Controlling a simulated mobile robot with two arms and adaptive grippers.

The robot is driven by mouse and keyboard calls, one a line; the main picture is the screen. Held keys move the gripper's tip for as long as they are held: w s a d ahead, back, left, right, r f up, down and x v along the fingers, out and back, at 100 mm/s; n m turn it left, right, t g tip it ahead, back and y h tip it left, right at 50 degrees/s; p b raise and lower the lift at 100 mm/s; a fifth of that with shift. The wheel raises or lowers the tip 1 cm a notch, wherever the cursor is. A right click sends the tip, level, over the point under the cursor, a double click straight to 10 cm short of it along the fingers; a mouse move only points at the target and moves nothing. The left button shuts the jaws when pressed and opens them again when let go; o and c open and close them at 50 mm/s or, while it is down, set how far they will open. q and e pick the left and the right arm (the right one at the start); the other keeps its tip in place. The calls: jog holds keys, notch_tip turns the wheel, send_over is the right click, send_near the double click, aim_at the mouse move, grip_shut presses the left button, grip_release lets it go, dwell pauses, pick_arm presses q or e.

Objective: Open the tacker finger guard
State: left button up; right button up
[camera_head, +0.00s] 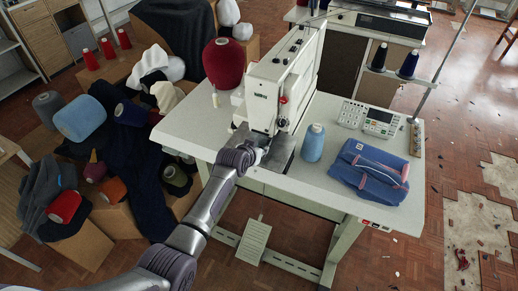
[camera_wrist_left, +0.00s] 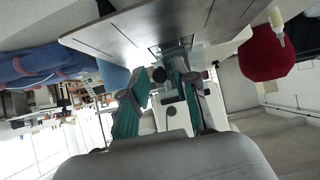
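The white tacker machine (camera_head: 275,95) stands on the white sewing table. My left gripper (camera_head: 263,153) is at the front of its head, low by the needle area and the dark metal plate (camera_head: 280,150). In the left wrist view, which is upside down, the gripper (camera_wrist_left: 165,84) has its two teal-padded fingers apart, with pale and dark machine parts showing between and beyond them. I cannot make out the finger guard for certain; the gripper covers part of that area. I cannot tell whether a finger touches the machine. My right gripper is in neither view.
On the table, a blue thread cone (camera_head: 313,143) stands right of the machine's plate. A folded blue garment (camera_head: 370,171) and a control panel (camera_head: 379,122) lie further right. A large red cone (camera_head: 223,64) stands behind left. Boxes of yarn crowd the left floor.

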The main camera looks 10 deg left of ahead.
pick_arm(q)
jog(key=shift+o, duration=0.3)
jog(key=shift+s, duration=0.15)
jog(key=v, duration=1.1)
jog(key=shift+s+r, duration=0.25)
jog(key=shift+s, duration=0.05)
jog(key=shift+a+f, duration=0.1)
jog(key=s+a+f+t+h+b, duration=0.2)
jog(key=f+t+b, duration=0.55)
jog(key=b, duration=1.75)
jog(key=shift+g, duration=0.25)
jog(key=x, duration=0.4)
jog(key=d+x, duration=0.1)
jog(key=x, duration=0.7)
jog(key=shift+s+d+f, duration=0.15)
jog(key=shift+d+f, duration=0.05)
jog(key=shift+f, duration=0.2)
